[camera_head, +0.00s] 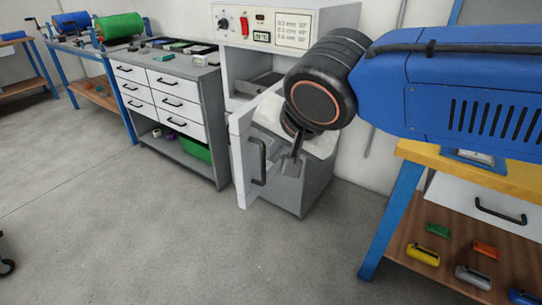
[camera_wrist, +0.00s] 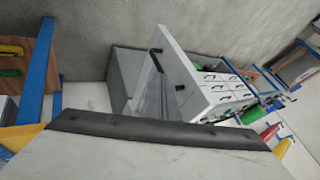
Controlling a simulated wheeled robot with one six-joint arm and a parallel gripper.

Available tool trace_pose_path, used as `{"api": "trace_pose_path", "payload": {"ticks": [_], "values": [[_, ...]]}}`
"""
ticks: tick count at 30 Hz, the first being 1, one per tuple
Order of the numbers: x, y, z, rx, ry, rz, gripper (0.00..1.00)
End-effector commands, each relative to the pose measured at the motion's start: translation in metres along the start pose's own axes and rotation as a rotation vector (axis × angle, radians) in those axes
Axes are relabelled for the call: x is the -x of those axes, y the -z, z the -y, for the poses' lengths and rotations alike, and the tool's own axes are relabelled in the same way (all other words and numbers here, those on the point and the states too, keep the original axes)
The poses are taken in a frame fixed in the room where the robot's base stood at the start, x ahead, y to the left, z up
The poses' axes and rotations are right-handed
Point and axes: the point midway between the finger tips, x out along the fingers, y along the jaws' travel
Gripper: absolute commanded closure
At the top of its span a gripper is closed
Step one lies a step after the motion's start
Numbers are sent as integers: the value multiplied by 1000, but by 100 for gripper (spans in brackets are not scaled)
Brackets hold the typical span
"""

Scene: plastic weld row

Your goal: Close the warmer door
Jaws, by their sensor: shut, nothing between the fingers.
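The warmer (camera_head: 262,22) is a white cabinet with a control panel on top and an open front. Its white door (camera_head: 240,160) stands swung open toward me, with a black vertical handle (camera_head: 258,161). The door also shows in the wrist view (camera_wrist: 188,72). My gripper (camera_head: 291,168) points down, shut and empty, just right of the handle in the picture. A gap shows between them there, but I cannot tell the depth. My wrist hides part of the warmer's opening. I cannot make out the fingertips in the wrist view.
A grey drawer cabinet (camera_head: 218,120) stands left of the warmer, with a green bin (camera_head: 190,147) on its low shelf. A yellow-topped workbench (camera_head: 480,172) with blue legs stands at the right. The floor (camera_head: 200,250) in front is clear.

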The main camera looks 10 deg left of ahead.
Motion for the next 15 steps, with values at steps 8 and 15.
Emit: {"api": "trace_pose_path", "payload": {"ticks": [8,15], "values": [[-48,0,-1,1,-5,1,100],[-90,0,-2,0,-6,2,100]]}}
